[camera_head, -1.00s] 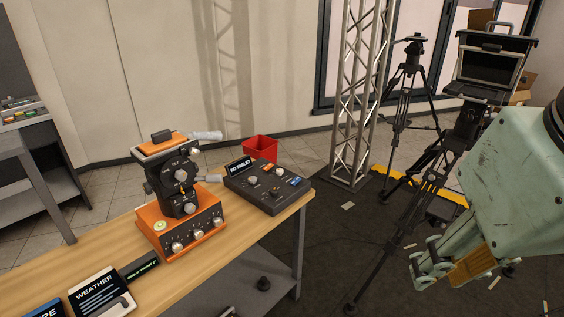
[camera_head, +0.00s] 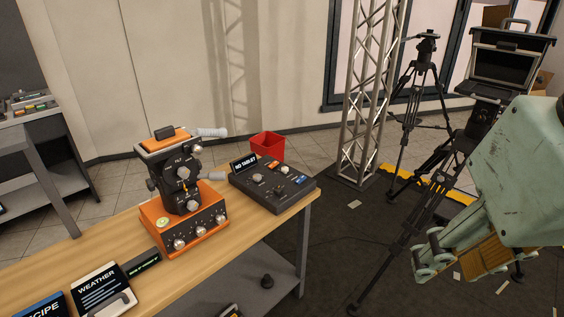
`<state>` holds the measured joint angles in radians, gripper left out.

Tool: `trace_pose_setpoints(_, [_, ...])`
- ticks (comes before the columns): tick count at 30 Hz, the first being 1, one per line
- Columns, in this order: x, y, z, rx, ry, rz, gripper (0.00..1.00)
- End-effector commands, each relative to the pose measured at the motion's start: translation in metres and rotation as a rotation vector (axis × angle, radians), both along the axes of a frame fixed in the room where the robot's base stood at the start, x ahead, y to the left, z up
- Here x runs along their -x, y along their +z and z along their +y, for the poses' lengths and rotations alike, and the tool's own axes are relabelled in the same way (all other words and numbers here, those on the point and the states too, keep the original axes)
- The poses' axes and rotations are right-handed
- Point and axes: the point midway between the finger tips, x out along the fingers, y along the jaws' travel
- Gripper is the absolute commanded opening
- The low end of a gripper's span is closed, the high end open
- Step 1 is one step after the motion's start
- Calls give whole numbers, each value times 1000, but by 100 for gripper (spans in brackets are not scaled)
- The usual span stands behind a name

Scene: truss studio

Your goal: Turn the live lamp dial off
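A dark control box (camera_head: 281,206) sits at the right end of the wooden table. An orange and black device (camera_head: 182,200) with several dials stands left of the box. My pale green gripper (camera_head: 432,262) hangs at the lower right, well away from the table and touching nothing there. Its finger opening is not clear.
The wooden table (camera_head: 112,246) also holds a WEATHER card (camera_head: 100,288) at the front left. A red bin (camera_head: 267,147) is behind it. A metal truss (camera_head: 362,95) and black tripods (camera_head: 413,90) stand at the right. Dark floor lies between table and gripper.

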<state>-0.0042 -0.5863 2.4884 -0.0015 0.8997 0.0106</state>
Motion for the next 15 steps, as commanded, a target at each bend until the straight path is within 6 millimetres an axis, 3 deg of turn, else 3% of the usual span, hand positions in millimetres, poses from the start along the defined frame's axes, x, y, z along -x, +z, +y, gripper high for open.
trace_pose_setpoints(8, [-32,17,4,-13,-25,20,33])
trace_pose_setpoints(15, [-75,34,12,-30,-61,44,33])
